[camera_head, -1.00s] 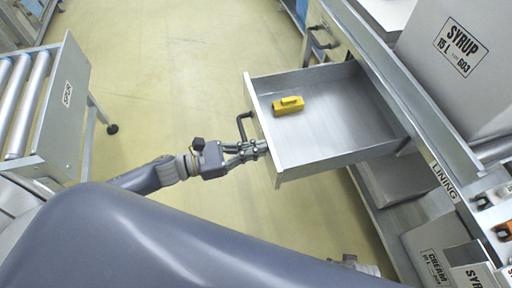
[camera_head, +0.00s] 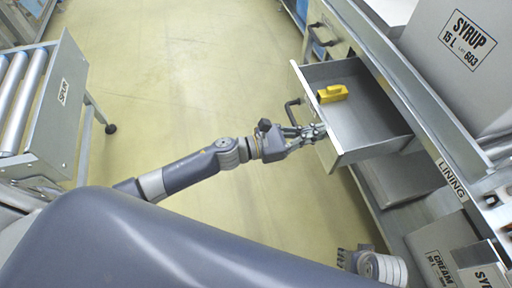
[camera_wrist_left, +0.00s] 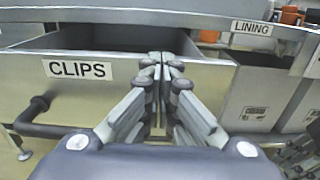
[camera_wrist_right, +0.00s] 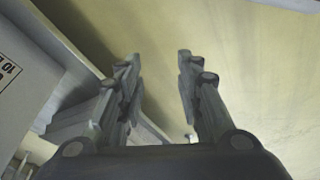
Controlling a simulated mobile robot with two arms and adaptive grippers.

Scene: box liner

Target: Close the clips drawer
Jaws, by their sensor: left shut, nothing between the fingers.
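The clips drawer (camera_head: 372,128) is a grey metal drawer, partly pulled out from under the bench, with a yellow block (camera_head: 333,93) inside. Its front, labelled CLIPS (camera_wrist_left: 80,69), fills the left of the left wrist view. The dark drawer handle (camera_head: 292,112) is on the front, beside my left gripper. My left gripper (camera_head: 320,131) is shut and empty, its fingertips against or very near the drawer front; it also shows in the left wrist view (camera_wrist_left: 163,60). My right gripper (camera_wrist_right: 157,62) is open and empty, low near the bench; its wrist shows at the bottom of the head view.
The bench (camera_head: 440,135) with a LINING label runs along the right, carrying a SYRUP box (camera_head: 465,55). CREAM and SYRUP boxes (camera_head: 440,262) stand below it. A roller conveyor (camera_head: 50,100) stands at the left. The yellow floor between is clear.

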